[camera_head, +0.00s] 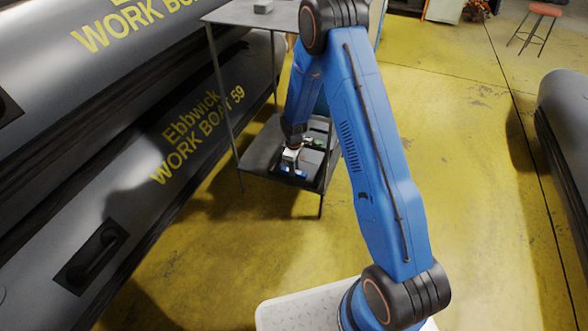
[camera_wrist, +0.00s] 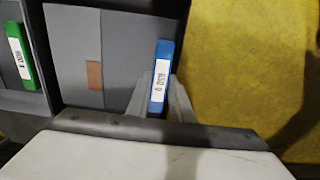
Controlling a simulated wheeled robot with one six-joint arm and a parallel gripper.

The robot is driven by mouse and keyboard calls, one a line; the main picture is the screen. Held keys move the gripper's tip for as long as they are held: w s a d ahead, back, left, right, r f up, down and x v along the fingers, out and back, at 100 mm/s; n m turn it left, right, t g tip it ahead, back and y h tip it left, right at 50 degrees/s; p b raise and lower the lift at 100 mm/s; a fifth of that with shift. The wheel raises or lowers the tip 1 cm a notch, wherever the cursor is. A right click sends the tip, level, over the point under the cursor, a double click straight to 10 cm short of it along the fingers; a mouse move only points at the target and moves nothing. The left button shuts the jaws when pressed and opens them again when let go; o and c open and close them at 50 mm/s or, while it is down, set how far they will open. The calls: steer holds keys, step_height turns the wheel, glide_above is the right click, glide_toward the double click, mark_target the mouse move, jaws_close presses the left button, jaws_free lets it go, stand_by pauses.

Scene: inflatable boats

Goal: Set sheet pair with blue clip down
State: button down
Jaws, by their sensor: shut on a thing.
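My gripper (camera_wrist: 160,105) is shut on the sheet pair with the blue clip. The blue clip (camera_wrist: 160,77) has a white printed label and sits between my pale fingers in the wrist view. The sheets show only as flat grey faces near the clip, and their edges are hard to tell apart from the tray. In the head view my gripper (camera_head: 290,157) is low over a dark tray (camera_head: 322,170) on the lower shelf, with a bit of blue below it. Whether the sheets touch the tray floor cannot be told.
A green clip (camera_wrist: 22,56) with a white label lies in the compartment at left. A brown patch (camera_wrist: 95,75) is on the grey surface beside the blue clip. The shelf unit (camera_head: 245,158) has thin legs and a top board. Grey boats (camera_head: 90,215) stand at left; yellow floor lies right.

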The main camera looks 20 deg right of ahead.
steer(key=c, duration=1.6)
jaws_free()
steer(key=shift+s+f, duration=0.1)
steer(key=shift+f, duration=0.25)
steer(key=shift+o, duration=0.2)
steer(key=shift+s, duration=0.15)
steer(key=shift+a+r, duration=0.1)
step_height(320, 180, up, 13)
steer(key=shift+w, duration=0.25)
